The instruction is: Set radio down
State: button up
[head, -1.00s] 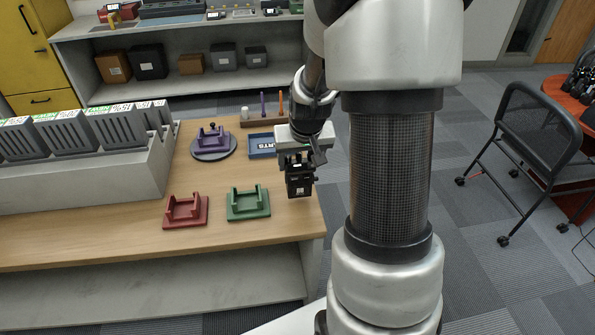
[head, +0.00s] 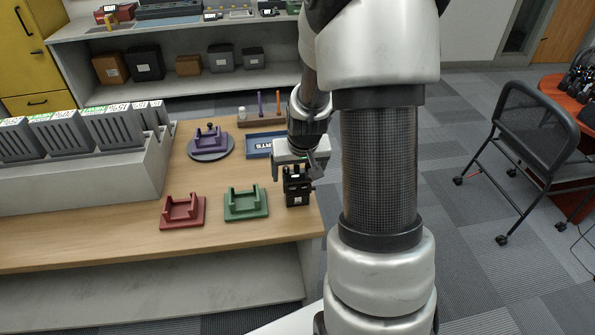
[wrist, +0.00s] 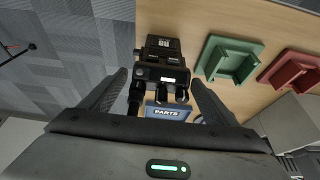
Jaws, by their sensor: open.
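The black radio (head: 297,190) stands upright on the wooden table near its right end, to the right of the green cradle (head: 246,204). In the wrist view the radio (wrist: 160,68) shows its top with knobs and a white label. My gripper (head: 290,176) is open around the top of the radio, with a finger apart from it on each side. In the wrist view the fingers (wrist: 158,90) are spread with gaps to the radio. A red cradle (head: 183,211) sits left of the green one.
A purple cradle on a round grey base (head: 211,149) and a blue PARTS tray (head: 262,145) lie farther back. A grey charger rack (head: 85,165) fills the table's left. The table's right edge is close to the radio. A black chair (head: 540,130) stands off to the right.

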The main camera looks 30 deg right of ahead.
jog(key=shift+r+p, duration=0.3)
jog(key=p+v, duration=0.1)
jog(key=v, duration=1.1)
